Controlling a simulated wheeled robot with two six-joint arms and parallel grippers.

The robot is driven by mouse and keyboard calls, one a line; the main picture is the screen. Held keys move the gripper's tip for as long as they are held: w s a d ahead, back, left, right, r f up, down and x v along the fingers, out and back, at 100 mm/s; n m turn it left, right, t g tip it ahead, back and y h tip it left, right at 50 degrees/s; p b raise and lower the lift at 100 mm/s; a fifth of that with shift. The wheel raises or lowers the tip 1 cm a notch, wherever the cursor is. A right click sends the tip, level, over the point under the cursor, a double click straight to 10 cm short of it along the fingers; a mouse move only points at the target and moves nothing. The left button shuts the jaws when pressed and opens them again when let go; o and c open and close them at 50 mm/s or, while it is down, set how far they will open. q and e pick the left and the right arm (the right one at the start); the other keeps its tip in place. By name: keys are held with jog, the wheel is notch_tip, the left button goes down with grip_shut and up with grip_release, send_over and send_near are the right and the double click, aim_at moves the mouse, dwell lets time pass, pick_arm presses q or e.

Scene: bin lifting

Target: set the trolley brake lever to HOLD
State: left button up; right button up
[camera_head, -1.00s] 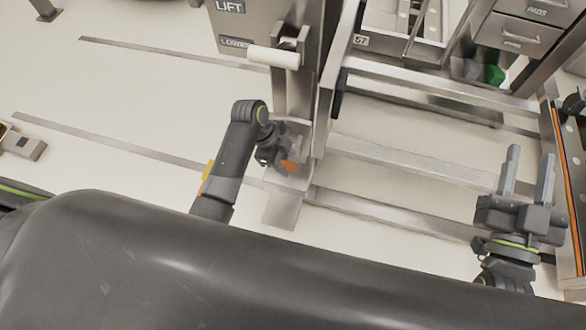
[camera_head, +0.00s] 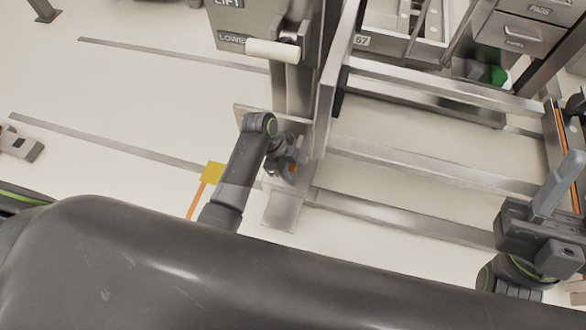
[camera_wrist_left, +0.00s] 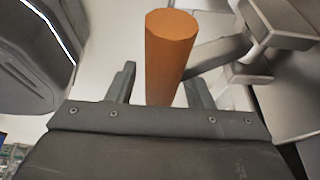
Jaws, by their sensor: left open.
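An orange cylindrical handle (camera_wrist_left: 168,55), which looks like the brake lever's grip, stands between the fingers of my left gripper (camera_wrist_left: 160,88) in the left wrist view. The fingers are spread on either side, with a gap showing at the left; whether the right finger touches it I cannot tell. In the head view my left gripper (camera_head: 286,165) is low beside the trolley's metal post, and the handle is mostly hidden there. No HOLD marking is readable. My right gripper (camera_head: 557,187) is at the far right; its fingers overlap, so its opening is unclear.
A panel marked LIFT and LOWER (camera_head: 236,28) with a white handle (camera_head: 272,49) stands above my left gripper. Metal rails (camera_head: 400,215) run right. A yellow square (camera_head: 212,172) on an orange strip lies left of my left arm.

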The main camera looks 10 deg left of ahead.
pick_arm(q)
jog(key=shift+d+f, duration=0.1)
jog(key=shift+f, duration=0.1)
jog(key=shift+c, duration=0.4)
grip_shut()
